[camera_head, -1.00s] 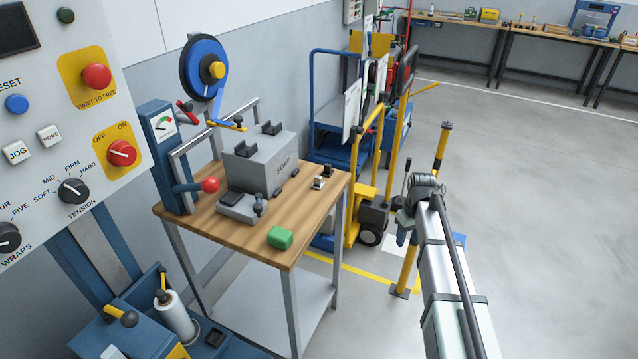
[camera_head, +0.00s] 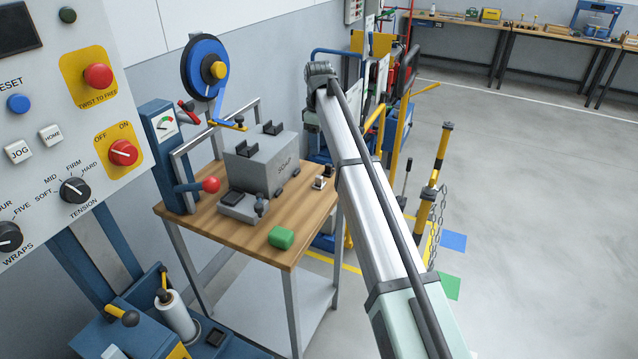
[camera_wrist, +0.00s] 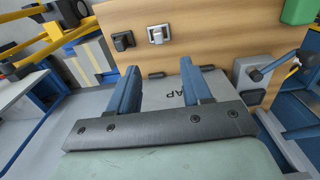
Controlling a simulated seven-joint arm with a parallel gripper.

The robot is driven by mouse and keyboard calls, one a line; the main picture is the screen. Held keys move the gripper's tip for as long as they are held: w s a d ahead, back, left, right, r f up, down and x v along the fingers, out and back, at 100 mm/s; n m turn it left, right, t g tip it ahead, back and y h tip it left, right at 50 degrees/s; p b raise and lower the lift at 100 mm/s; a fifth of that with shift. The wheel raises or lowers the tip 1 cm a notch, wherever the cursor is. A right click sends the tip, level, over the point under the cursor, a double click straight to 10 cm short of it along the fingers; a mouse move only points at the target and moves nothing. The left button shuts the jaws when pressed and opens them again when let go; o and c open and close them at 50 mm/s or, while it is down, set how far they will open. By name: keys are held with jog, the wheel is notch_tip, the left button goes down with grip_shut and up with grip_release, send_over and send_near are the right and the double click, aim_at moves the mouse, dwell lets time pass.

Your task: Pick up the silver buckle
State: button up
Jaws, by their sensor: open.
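The silver buckle (camera_head: 318,183) is a small bright piece on the wooden table, near its right edge in the head view. In the wrist view the silver buckle (camera_wrist: 157,35) lies on the wood, a little beyond and above the gap between my fingertips. In the head view I cannot make out the fingers; my arm reaches over the table's right side.
A dark buckle (camera_wrist: 123,41) lies beside the silver one. A green block (camera_head: 281,237) sits at the table's front (camera_head: 240,235). Yellow-black posts (camera_head: 436,170) stand right.

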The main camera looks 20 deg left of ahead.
aim_at(319, 176)
notch_tip(319, 176, down, 12)
jog(key=shift+w+f, duration=0.1)
grip_shut()
dwell(0.9)
